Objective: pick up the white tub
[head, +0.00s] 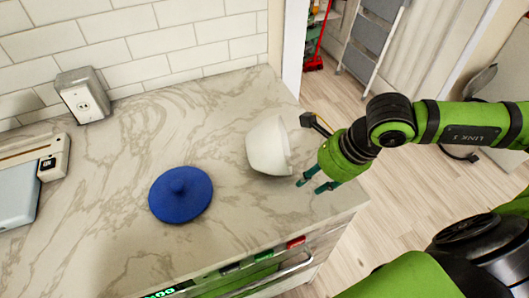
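The white tub (267,148) is on the marble counter near its right end. It looks tilted, with its rim side toward the right, facing my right arm. My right gripper (309,186) is just right of and in front of the tub, at the counter's right edge. Its two teal fingers are apart with nothing seen between them. The fingers look close to the tub's lower right side, but I cannot tell whether they touch it. My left gripper is not in view.
A blue lid with a knob (181,195) lies left of the tub. A wall outlet box (82,95) is at the back, and a pale blue appliance (18,190) is at the far left. An appliance with a handle (262,281) is under the front edge. A stepladder (372,40) stands behind right.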

